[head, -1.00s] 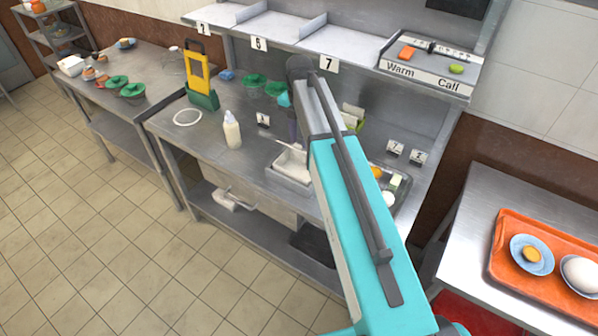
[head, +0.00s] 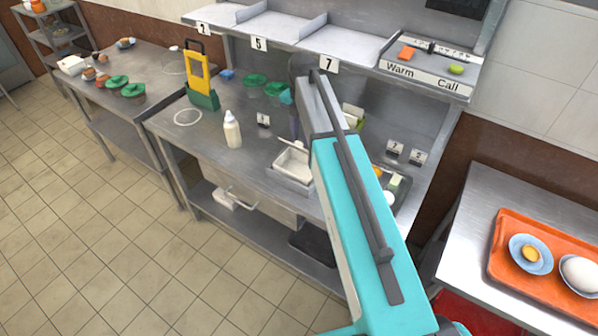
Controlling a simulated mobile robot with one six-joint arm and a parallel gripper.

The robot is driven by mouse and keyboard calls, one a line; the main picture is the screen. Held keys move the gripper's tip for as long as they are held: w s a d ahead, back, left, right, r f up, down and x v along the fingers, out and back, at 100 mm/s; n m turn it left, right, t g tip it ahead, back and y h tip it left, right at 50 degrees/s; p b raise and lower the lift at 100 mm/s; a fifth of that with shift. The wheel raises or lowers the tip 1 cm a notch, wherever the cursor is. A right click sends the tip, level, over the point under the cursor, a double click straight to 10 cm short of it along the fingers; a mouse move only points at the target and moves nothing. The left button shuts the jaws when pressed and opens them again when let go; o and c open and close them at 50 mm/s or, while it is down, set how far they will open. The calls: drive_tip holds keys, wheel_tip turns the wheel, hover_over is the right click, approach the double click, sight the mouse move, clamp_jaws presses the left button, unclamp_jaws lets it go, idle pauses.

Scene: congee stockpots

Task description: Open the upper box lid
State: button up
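A small pale box (head: 291,181) stands on the steel counter, just left of my teal arm. Its pale top panel (head: 294,160) looks like a lid tilted within or above the rim; how far it is raised cannot be told. My arm covers the box's right side. A second whitish box (head: 226,199) with a bar handle sits on the lower shelf. My gripper's fingers do not show; the arm hides the space beyond the dark wrist joint, so contact with the lid cannot be seen.
A white bottle (head: 232,130) and a yellow-green caddy (head: 199,80) stand left of the box on the counter (head: 205,145). Green bowls (head: 254,82) are behind. A tray with food lies right of my arm. An orange tray (head: 510,265) is on the right table.

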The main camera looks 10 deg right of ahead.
drive_tip(key=shift+w+d+r, duration=0.1)
drive_tip(key=shift+w+d, duration=0.15)
idle(0.4)
